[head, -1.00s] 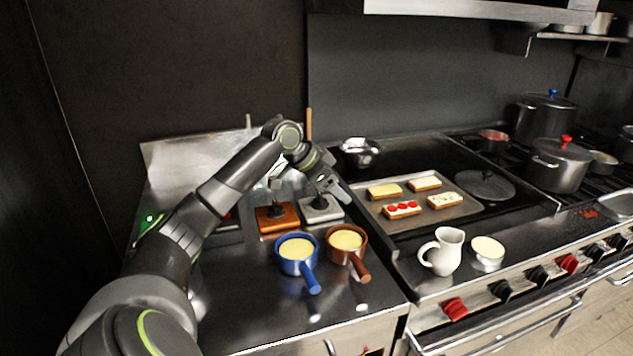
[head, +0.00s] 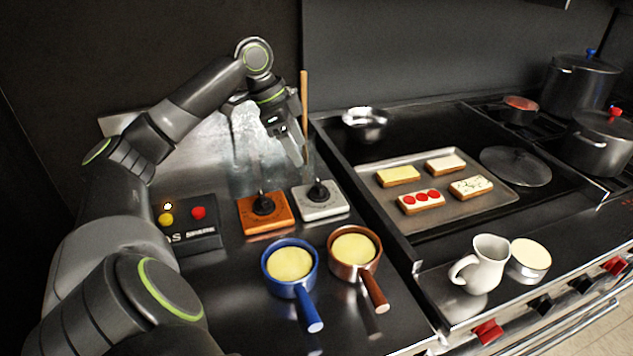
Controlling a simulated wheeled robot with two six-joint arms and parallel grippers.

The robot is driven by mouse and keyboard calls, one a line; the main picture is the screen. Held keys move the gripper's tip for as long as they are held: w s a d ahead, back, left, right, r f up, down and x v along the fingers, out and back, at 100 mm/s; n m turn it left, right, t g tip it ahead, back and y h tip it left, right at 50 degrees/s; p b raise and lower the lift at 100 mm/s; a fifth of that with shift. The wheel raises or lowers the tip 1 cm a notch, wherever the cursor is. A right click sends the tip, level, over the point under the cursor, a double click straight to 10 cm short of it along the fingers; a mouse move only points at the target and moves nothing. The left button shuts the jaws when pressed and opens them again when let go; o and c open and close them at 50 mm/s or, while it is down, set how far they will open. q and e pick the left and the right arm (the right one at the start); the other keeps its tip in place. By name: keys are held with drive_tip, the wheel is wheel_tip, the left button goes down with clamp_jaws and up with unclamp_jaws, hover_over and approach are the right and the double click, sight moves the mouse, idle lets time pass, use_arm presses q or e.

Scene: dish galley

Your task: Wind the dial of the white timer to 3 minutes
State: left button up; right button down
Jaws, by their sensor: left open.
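The white timer (head: 321,201) is a pale square block with a black dial (head: 318,191) on top. It sits on the steel counter, right of an orange timer (head: 265,212) that has a similar black dial. My left gripper (head: 298,158) is open and empty, pointing down, above and slightly behind the white timer and apart from its dial. The dial's markings are too small to read. My right gripper is not in view.
A blue pot (head: 290,263) and a brown pot (head: 354,250) with yellow contents stand in front of the timers. A black box with red and yellow buttons (head: 190,228) is at left. A toast tray (head: 381,205), metal bowl (head: 365,124) and white jug (head: 484,265) are at right.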

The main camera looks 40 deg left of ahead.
sight(317, 184)
use_arm(q)
drive_tip(key=x, duration=1.1)
drive_tip(key=shift+w+a+f, duration=0.1)
drive_tip(key=shift+f, duration=0.2)
drive_tip(key=c, duration=1)
drive_tip(key=o, duration=1)
drive_tip(key=v, duration=1.7)
drive_tip(key=shift+r, duration=0.3)
